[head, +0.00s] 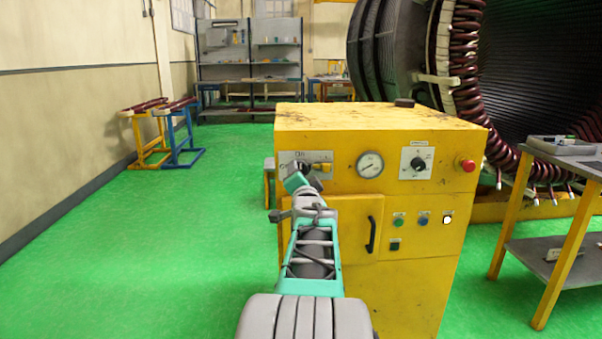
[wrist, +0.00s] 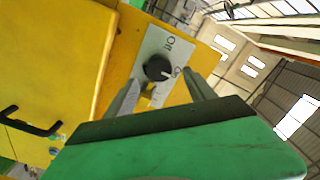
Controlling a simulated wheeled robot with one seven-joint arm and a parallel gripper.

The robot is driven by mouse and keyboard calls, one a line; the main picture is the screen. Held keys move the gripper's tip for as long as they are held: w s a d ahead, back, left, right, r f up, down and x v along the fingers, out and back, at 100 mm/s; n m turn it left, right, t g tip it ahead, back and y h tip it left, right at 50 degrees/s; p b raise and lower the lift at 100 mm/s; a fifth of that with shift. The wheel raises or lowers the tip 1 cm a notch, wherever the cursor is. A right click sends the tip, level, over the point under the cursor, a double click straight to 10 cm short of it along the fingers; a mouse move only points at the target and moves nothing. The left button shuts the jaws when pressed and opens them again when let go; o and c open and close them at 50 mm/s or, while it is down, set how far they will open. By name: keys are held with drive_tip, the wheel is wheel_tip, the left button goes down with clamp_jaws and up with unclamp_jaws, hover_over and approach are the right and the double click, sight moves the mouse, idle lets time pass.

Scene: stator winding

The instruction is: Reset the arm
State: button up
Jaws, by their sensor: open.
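My gripper (wrist: 161,78) is open, with one finger on each side of a black rotary knob (wrist: 157,67) in the wrist view. The knob sits on a pale plate (wrist: 152,48) with "On" lettering, on the front of a yellow control cabinet (head: 405,285). The knob's white mark points to the right in the wrist view. I cannot tell whether the fingers touch the knob. In the head view my gripper (head: 302,180) is at the cabinet's upper left, in front of that plate (head: 316,158), and hides most of the knob.
The cabinet also carries a gauge (head: 370,164), a second knob (head: 418,162), a red button (head: 467,166) and a black door handle (head: 372,234). A work table (head: 566,160) stands at right, the large stator (head: 465,60) behind. Green floor (head: 150,240) is clear at left.

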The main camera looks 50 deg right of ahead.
drive_tip(key=shift+v, duration=1.45)
